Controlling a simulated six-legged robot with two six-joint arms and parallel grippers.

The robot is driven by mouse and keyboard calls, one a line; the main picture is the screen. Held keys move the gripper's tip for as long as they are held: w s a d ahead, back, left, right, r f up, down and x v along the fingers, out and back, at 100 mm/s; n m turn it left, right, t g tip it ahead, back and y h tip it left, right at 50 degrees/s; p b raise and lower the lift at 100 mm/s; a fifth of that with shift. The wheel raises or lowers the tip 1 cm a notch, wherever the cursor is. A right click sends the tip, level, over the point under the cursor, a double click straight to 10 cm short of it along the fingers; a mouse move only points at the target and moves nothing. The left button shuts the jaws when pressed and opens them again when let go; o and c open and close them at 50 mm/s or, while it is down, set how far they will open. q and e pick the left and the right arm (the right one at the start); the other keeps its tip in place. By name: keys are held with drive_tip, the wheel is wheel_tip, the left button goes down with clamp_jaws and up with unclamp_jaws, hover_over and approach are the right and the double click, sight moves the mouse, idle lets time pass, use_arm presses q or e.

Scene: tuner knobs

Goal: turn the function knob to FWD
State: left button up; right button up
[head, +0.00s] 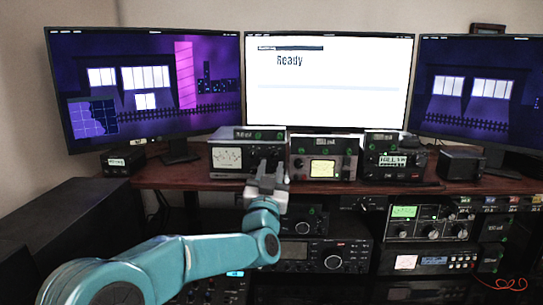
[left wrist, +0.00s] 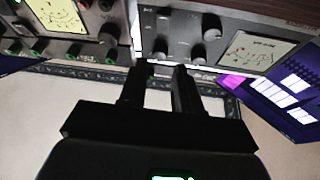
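A silver-framed tuner (head: 226,158) with a lit white meter stands on the wooden desk below the middle screen. Its face also shows in the left wrist view (left wrist: 180,33), turned over, with several dark knobs, among them one (left wrist: 198,52) near a fingertip and one (left wrist: 212,27) farther off. Labels are too small to read, so I cannot tell which is the function knob or where it points. My left gripper (head: 267,178) is before the tuner's right part; in the left wrist view (left wrist: 163,68) its fingers are apart with nothing seen between them. My right gripper is out of view.
A second unit with a yellowish meter (head: 322,168) stands close on the right, then a dark radio (head: 393,161). A small box (head: 123,162) sits at left. More radio gear (head: 431,222) fills the rack below the desk edge.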

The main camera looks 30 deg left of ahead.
sight(274, 157)
use_arm(q)
drive_tip(key=x, duration=0.2)
drive_tip(key=shift+w, duration=0.4)
drive_tip(key=shift+w+a+r+p, duration=0.2)
drive_tip(key=shift+a+r+p, duration=0.05)
drive_tip(key=shift+a+p, duration=0.1)
drive_tip(key=shift+w+f, duration=0.1)
drive_tip(key=shift+w, duration=0.05)
drive_tip(key=shift+d, duration=0.1)
clamp_jaws()
